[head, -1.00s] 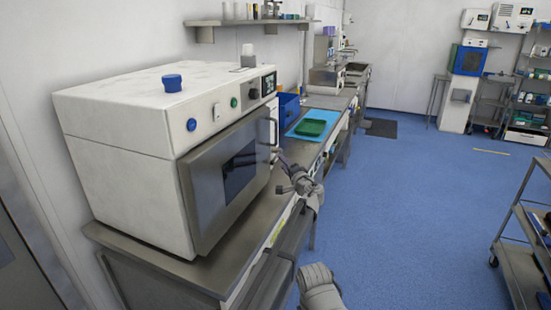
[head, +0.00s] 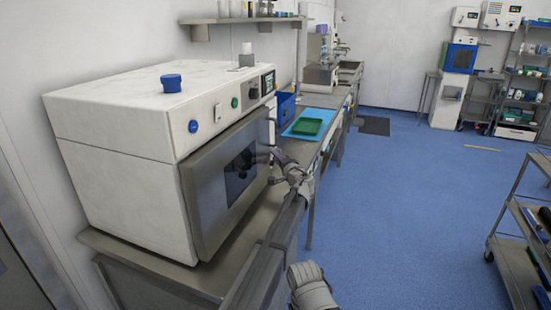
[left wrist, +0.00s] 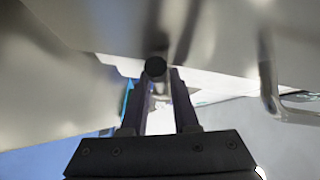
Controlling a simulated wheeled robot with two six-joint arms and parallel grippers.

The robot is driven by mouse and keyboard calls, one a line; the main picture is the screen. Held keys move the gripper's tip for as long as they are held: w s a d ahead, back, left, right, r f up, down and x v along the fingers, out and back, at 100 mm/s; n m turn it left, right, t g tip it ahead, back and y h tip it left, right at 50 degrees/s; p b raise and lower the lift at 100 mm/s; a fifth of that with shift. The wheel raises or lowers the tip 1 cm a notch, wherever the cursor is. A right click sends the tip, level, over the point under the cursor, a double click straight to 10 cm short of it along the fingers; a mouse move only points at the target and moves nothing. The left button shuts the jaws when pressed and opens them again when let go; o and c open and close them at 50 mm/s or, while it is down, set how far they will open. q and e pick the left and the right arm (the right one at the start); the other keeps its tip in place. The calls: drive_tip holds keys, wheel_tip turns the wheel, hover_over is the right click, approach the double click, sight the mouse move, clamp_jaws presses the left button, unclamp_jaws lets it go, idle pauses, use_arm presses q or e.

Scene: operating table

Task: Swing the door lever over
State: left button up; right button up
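A white sterilizer-like cabinet (head: 110,135) stands on the steel bench with its grey front door (head: 205,190) shut. A pale upright lever (head: 272,128) shows at the door's far edge, its lower part hidden by my gripper. In the left wrist view a round dark knob (left wrist: 155,67) sits at the fingertips, seemingly the lever's end. My left gripper (head: 270,155) is at the door's far side; its fingers (left wrist: 160,85) stand apart with the knob between or just beyond their tips. Contact cannot be told.
A green tray (head: 307,126) on a blue mat (head: 290,131) and a blue bin (head: 285,106) lie farther along the bench. A steel cart (head: 515,235) stands at the right. The blue floor (head: 400,200) between is clear.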

use_arm(q)
clamp_jaws()
drive_tip(key=shift+d, duration=0.1)
idle(0.9)
